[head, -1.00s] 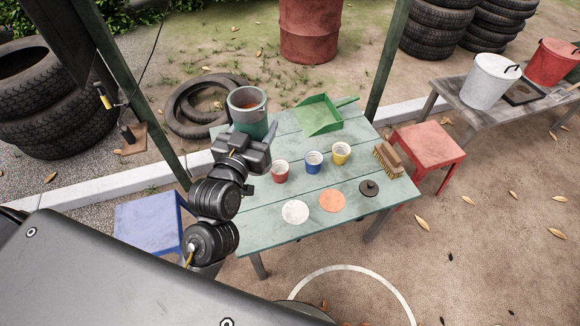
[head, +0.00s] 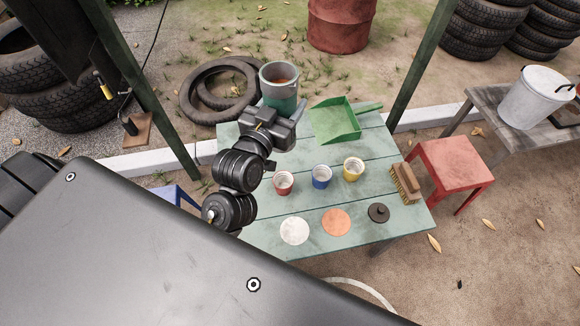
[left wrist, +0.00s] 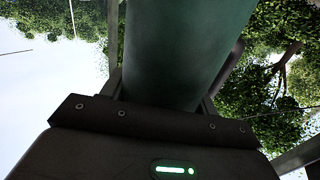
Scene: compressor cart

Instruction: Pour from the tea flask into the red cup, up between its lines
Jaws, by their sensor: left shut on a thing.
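The tea flask (head: 281,93), green with a grey rim and open at the top, shows brown liquid inside. My left gripper (head: 282,113) is shut on it and holds it about upright, above the far left part of the table. In the left wrist view the flask's green wall (left wrist: 185,50) fills the middle between the fingers. The red cup (head: 283,184) stands upright on the table, nearer than the flask and apart from it. Its lines and fill level are too small to tell. My right gripper is not in view.
On the green table (head: 262,235) are a blue cup (head: 321,177), yellow cup (head: 353,170), white disc (head: 294,231), orange disc (head: 336,222), black lid (head: 378,213), brush (head: 405,183) and green dustpan (head: 334,121). A red stool (head: 455,165) stands right.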

